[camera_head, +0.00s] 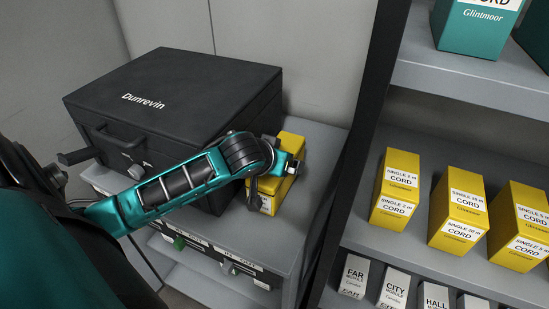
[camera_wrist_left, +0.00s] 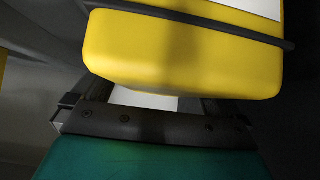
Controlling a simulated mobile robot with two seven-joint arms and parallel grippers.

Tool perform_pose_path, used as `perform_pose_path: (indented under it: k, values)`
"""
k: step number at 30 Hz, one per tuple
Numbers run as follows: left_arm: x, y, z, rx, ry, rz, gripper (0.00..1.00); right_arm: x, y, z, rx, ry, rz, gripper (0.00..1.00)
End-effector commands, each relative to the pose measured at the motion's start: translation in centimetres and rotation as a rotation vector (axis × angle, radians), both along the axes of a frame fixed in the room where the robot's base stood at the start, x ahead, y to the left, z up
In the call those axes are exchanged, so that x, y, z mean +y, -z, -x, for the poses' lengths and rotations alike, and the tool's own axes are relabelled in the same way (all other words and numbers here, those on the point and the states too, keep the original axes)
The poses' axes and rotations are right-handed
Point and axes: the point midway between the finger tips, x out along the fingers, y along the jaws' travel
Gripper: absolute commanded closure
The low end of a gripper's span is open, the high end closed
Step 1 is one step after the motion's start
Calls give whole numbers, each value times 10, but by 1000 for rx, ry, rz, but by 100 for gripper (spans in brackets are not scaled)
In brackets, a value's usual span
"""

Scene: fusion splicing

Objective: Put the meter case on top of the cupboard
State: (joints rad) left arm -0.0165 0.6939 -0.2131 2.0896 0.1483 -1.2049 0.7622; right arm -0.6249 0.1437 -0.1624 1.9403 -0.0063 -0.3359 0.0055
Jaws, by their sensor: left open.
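A large black case (camera_head: 170,95) marked Dunrevin, which I take to be the meter case, stands shut on the grey cupboard top (camera_head: 318,150). Its handle and latch face the front left. A yellow box (camera_head: 291,150) with a white label stands just right of it, partly hidden by my left arm. My left gripper (camera_head: 262,183) is open at the yellow box, fingers pointing down. In the left wrist view the yellow box (camera_wrist_left: 180,55) fills the space close ahead of the gripper (camera_wrist_left: 150,108); contact cannot be told. My right gripper is out of view.
A shelf unit (camera_head: 470,75) at right holds several yellow cord boxes (camera_head: 459,208), with small white module boxes (camera_head: 400,288) below and teal boxes (camera_head: 475,28) above. Its dark upright edge (camera_head: 345,180) is close to the cupboard. A wall (camera_head: 290,50) stands behind the case.

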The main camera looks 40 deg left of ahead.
Motion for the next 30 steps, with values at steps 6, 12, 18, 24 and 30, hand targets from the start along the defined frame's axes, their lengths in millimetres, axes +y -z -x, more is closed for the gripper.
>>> perform_pose_path:
  k: [6,12,18,24,30]
  values:
    - [-5,-20,17,-2,2,0,0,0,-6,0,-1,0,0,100]
    - [-12,-49,48,0,2,-1,0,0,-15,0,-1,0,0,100]
    - [-18,-72,73,-1,1,0,0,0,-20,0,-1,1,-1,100]
    - [-20,-83,84,0,0,0,0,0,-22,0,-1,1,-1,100]
    - [-21,-84,86,0,0,0,0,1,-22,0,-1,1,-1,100]
